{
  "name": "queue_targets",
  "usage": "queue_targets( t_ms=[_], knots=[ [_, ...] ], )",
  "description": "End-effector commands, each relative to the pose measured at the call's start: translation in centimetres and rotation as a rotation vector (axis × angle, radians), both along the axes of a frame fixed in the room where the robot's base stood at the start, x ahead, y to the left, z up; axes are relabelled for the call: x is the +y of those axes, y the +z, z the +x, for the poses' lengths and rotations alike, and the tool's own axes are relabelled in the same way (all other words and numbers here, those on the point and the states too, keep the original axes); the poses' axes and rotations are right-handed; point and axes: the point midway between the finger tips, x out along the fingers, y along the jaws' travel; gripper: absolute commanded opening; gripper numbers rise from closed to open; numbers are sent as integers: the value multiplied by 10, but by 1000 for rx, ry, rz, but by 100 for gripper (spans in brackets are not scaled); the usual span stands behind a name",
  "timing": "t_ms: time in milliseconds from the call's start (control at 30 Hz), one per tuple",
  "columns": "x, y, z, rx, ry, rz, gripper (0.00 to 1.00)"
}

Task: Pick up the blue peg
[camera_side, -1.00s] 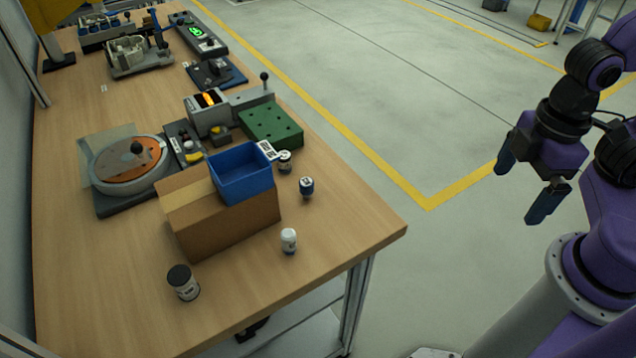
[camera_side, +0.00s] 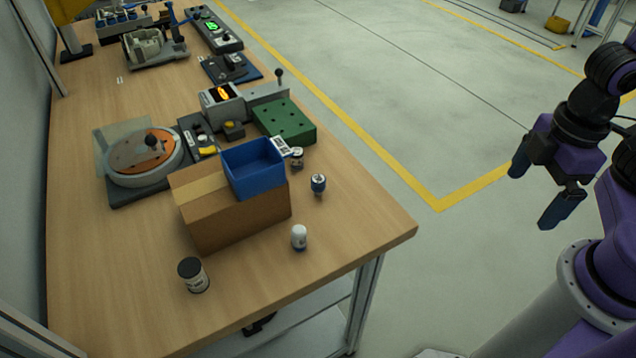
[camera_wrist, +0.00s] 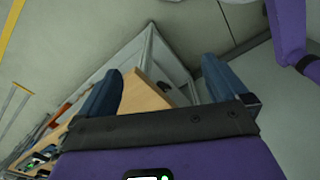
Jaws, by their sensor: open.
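I cannot clearly make out a blue peg in either view. A green block with holes (camera_side: 287,121) lies near the right edge of the wooden table, with no blue peg visible in it. An open blue bin (camera_side: 252,170) sits on a cardboard box (camera_side: 237,217), and its inside shows no peg. My gripper (camera_side: 537,188) is open and empty, out over the floor to the right of the table. In the wrist view, its two dark blue fingers (camera_wrist: 162,66) are spread apart, with a table corner and leg beyond them.
Several small containers, including a white one (camera_side: 299,237) and a dark-lidded jar (camera_side: 193,275), stand around the box. A turntable (camera_side: 143,156) and a device with an orange display (camera_side: 221,102) are behind. The table's front right corner (camera_side: 398,232) is bare.

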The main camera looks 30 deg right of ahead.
Motion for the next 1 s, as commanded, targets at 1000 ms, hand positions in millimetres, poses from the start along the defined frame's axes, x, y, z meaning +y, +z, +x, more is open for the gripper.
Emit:
queue_targets(
  t_ms=[1000],
  knots=[
    [18, -25, 60, -106, 304, -327, 64]
  ],
)
